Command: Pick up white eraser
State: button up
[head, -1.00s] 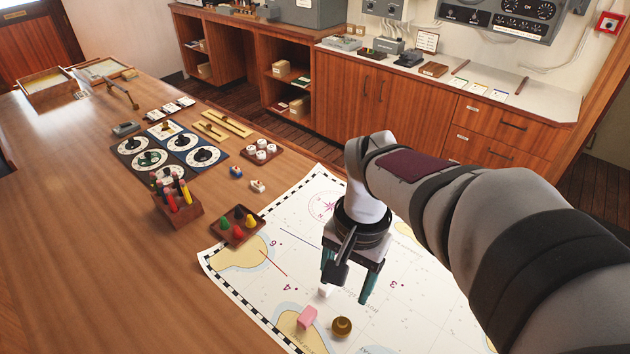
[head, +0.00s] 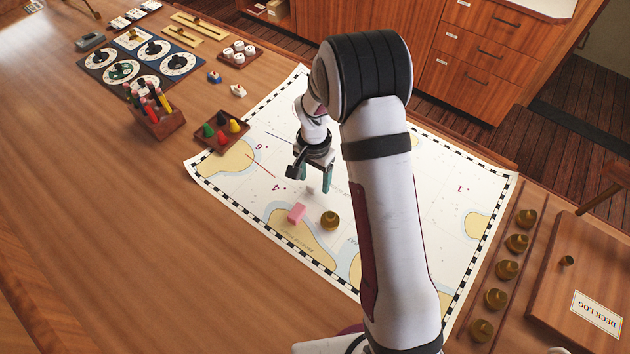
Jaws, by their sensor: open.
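The white eraser (head: 311,190) is a small pale block on the chart (head: 440,180), partly hard to make out against the white paper. I cannot tell whether the fingertips touch the chart or reach around the eraser. A pink eraser (head: 297,213) lies just in front of the white one, and a round brass weight (head: 330,220) stands to its right.
A tray of coloured pawns (head: 222,132) and a pencil holder (head: 158,122) stand to the left. Several brass weights (head: 507,269) line the right side beside a deck log (head: 585,285). My forearm covers the chart's middle. The table's front left is clear.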

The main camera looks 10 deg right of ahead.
aim_at(315, 182)
jog(key=shift+f, duration=0.5)
grip_shut()
notch_tip(315, 182, up, 4)
jog(key=shift+d+r, duration=0.1)
jog(key=shift+r, duration=0.15)
jog(key=s+d+r, duration=0.5)
jog(key=d+r, duration=0.1)
jog(key=d, duration=0.4)
jog(key=shift+d+r, duration=0.15)
jog(key=shift+r, duration=0.15)
